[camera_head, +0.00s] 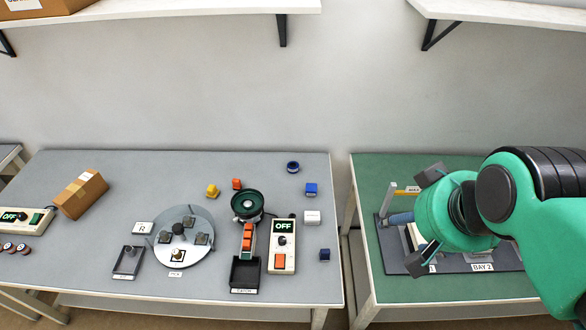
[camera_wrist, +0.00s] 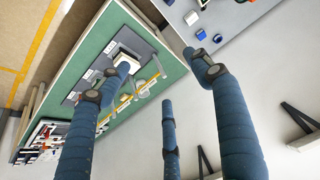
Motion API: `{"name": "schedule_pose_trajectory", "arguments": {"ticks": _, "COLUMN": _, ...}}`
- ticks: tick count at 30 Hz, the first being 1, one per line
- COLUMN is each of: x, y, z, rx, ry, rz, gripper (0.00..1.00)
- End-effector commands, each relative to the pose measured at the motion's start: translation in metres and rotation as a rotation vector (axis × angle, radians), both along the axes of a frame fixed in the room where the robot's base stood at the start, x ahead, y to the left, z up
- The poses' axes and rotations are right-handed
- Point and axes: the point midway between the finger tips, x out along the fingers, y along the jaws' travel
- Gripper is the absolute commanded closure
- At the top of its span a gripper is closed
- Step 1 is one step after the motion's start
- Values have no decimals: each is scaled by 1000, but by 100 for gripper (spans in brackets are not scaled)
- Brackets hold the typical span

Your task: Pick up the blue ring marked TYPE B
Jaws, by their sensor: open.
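A small dark blue ring (camera_head: 293,167) lies near the back right of the grey table in the head view; its marking is too small to read. What looks like the same ring (camera_wrist: 217,38) shows near the top right of the wrist view, close to one of my fingers. My gripper (camera_head: 396,219) is over the left part of the green table, to the right of the ring and well apart from it. In the wrist view my blue-sleeved fingers (camera_wrist: 155,75) are spread open with nothing between them.
A blue block (camera_head: 311,189), a white block (camera_head: 312,217) and a dark blue piece (camera_head: 324,254) line the grey table's right side. A bowl feeder (camera_head: 248,204), control box (camera_head: 282,246) and round plate (camera_head: 180,251) stand left of them. A gap separates the tables; shelves hang above.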

Motion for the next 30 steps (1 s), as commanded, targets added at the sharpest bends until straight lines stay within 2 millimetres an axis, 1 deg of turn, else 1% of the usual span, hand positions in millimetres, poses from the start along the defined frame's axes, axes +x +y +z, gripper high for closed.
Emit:
{"name": "schedule_pose_trajectory", "arguments": {"ticks": 5, "x": 10, "y": 1, "z": 6, "rx": 4, "ry": 8, "rz": -3, "gripper": 35}}
{"name": "schedule_pose_trajectory", "arguments": {"ticks": 8, "x": 21, "y": 3, "z": 13, "rx": 7, "ry": 17, "rz": -4, "gripper": 35}}
{"name": "schedule_pose_trajectory", "arguments": {"ticks": 11, "x": 38, "y": 5, "z": 22, "rx": 12, "ry": 30, "rz": -10, "gripper": 35}}
{"name": "schedule_pose_trajectory", "arguments": {"ticks": 17, "x": 79, "y": 11, "z": 39, "rx": 24, "ry": 60, "rz": -21, "gripper": 35}}
{"name": "schedule_pose_trajectory", "arguments": {"ticks": 21, "x": 111, "y": 16, "z": 49, "rx": 32, "ry": 82, "rz": -30, "gripper": 35}}
{"name": "schedule_pose_trajectory", "arguments": {"ticks": 26, "x": 148, "y": 23, "z": 56, "rx": 41, "ry": 106, "rz": -42, "gripper": 35}}
{"name": "schedule_pose_trajectory", "arguments": {"ticks": 30, "x": 181, "y": 29, "z": 60, "rx": 47, "ry": 127, "rz": -51, "gripper": 35}}
